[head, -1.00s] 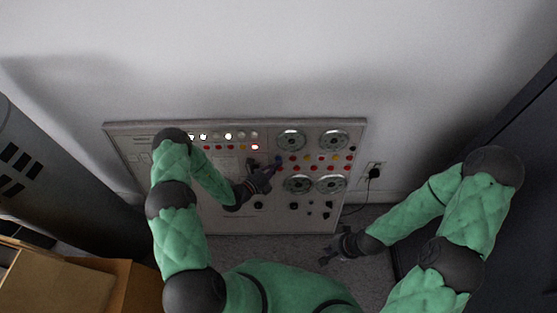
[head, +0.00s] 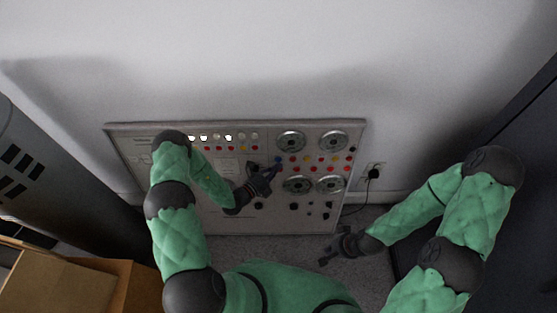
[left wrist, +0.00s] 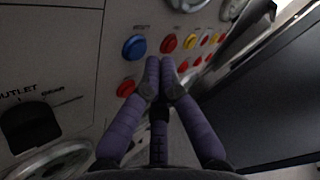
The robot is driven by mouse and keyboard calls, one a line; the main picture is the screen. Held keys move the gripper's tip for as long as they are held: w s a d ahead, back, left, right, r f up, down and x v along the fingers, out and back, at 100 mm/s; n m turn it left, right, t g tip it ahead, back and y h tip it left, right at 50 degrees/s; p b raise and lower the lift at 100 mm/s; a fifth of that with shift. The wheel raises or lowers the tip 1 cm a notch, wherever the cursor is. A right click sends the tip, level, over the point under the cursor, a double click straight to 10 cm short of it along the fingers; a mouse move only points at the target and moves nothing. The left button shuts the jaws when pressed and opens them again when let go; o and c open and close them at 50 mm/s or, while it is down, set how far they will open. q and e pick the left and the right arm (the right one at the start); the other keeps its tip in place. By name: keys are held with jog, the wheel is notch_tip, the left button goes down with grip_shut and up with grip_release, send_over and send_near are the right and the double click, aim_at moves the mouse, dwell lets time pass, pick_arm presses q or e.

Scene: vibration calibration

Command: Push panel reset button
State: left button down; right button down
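The grey control panel (head: 225,222) leans against the wall, with rows of coloured buttons and lamps. My left gripper (head: 275,167) is at the panel's middle, beside the blue button (head: 278,159). In the left wrist view, its purple fingers (left wrist: 160,66) are together at the tips, with nothing seen between them. The blue button (left wrist: 134,47) is left of the fingertips there, and a red button (left wrist: 126,88) is below it. I cannot tell whether the fingers touch the panel. My right gripper (head: 327,251) appears open and empty, low at the panel's right corner.
Round gauges (head: 332,141) are on the panel's right half. A black plug (head: 374,173) with a cable is in the wall socket to the right. Dark cabinets flank the panel, and a cardboard box (head: 60,285) is at lower left.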

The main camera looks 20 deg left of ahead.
pick_arm(q)
jog(key=shift+s, duration=0.1)
jog(key=s, duration=0.1)
jog(key=s+d+p, duration=0.1)
jog(key=s, duration=0.1)
jog(key=s+r+p, duration=0.1)
jog(key=shift+s+d, duration=0.2)
jog(key=shift+s, duration=0.1)
dwell(0.4)
dwell(0.6)
